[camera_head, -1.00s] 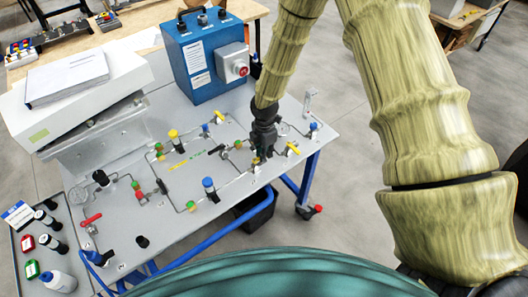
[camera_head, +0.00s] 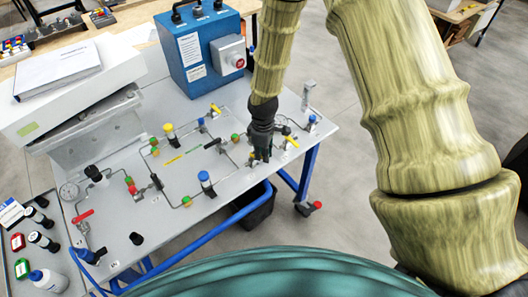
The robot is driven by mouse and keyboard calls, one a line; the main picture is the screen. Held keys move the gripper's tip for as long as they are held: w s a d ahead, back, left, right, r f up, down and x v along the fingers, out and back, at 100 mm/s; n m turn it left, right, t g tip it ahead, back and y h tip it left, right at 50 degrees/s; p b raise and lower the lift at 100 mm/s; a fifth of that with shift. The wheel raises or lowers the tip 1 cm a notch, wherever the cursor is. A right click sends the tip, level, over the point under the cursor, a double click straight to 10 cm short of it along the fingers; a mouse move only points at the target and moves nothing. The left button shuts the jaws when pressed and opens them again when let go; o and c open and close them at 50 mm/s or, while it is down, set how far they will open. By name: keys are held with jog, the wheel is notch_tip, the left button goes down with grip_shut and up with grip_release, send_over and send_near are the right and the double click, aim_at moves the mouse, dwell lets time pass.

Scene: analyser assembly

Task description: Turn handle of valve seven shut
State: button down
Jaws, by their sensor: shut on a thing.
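My gripper (camera_head: 262,156) points down at the right part of the grey valve panel (camera_head: 207,160). It is shut on a small part at a pipe fitting, apparently a valve handle, which its fingers mostly hide. A yellow handle (camera_head: 291,142) is just right of the fingers. A black handle (camera_head: 213,144) is to the left. No valve number is readable, so I cannot tell which valve is seven.
A blue box with a red button (camera_head: 203,52) stands behind the panel. A blue-capped fitting (camera_head: 206,183) and a red handle (camera_head: 83,216) stand farther left. Open floor lies right of the cart.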

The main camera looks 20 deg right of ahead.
jog(key=m, duration=0.1)
jog(key=a+m, duration=0.1)
jog(key=m, duration=0.1)
jog(key=shift+s+b, duration=0.3)
jog(key=shift+s, duration=0.1)
jog(key=shift+s+a+r+m, duration=0.1)
jog(key=shift+a+m, duration=0.1)
jog(key=shift+m, duration=0.65)
jog(key=shift+s+a+m, duration=0.1)
jog(key=shift+a+m, duration=0.1)
jog(key=shift+m, duration=0.65)
jog(key=c, duration=1.4)
grip_release()
jog(key=shift+c, duration=0.2)
notch_tip(320, 180, up, 12)
